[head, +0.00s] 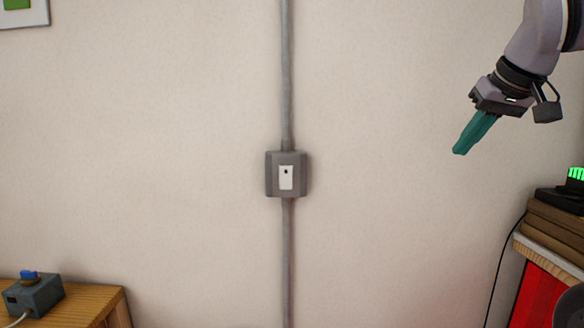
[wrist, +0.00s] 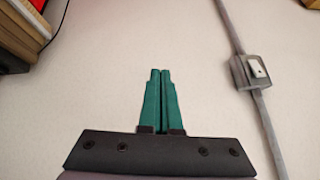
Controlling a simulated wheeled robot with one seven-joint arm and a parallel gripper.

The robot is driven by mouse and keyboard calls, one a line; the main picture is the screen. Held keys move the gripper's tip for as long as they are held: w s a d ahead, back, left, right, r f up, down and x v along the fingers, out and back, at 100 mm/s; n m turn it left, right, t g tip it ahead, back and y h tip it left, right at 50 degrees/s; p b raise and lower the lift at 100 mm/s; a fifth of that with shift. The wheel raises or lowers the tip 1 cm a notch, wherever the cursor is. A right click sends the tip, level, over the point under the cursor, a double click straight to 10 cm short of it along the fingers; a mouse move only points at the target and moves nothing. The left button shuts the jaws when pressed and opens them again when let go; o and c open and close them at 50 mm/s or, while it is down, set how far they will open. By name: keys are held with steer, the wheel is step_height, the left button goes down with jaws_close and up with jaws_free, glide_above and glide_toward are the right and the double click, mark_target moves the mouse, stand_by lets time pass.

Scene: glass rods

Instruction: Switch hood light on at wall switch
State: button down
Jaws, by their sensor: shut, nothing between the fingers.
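The wall switch is a grey box (head: 272,178) with a white rocker (head: 286,182) that has a dark dot in its upper part. It is fixed on a vertical conduit in the middle of the head view. The box also shows at the right of the wrist view (wrist: 240,73), with its white rocker (wrist: 257,68). My gripper (head: 459,152) has teal fingers and is at the upper right of the head view, well to the right of and slightly above the switch. In the wrist view its fingers (wrist: 160,72) are together, with nothing between them. The hood light is not identifiable.
A wooden table (head: 85,302) at the lower left carries a grey box with a blue knob (head: 35,293). At the right, brown stacked items (head: 553,230) sit on a red-sided shelf (head: 548,300), with a cable hanging beside it. The wall around the switch is clear.

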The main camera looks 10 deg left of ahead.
mark_target(290, 166)
steer(key=a+f+n+g+y, duration=0.1)
steer(key=a+n+g+y, duration=0.1)
steer(key=a+n, duration=1.5)
steer(key=a+y, duration=0.1)
steer(key=a, duration=1.1)
steer(key=shift+w+y, duration=0.25)
steer(key=shift+y, duration=0.05)
steer(key=shift+f, duration=0.2)
steer(key=x, duration=0.3)
steer(key=w+x, duration=0.1)
steer(key=x, duration=0.3)
steer(key=w+r+x, duration=0.1)
steer(key=x, duration=0.3)
steer(key=shift+w+r, duration=0.1)
steer(key=shift+w, duration=0.1)
steer(key=shift+w+a+r, duration=0.15)
steer(key=shift+w, duration=0.45)
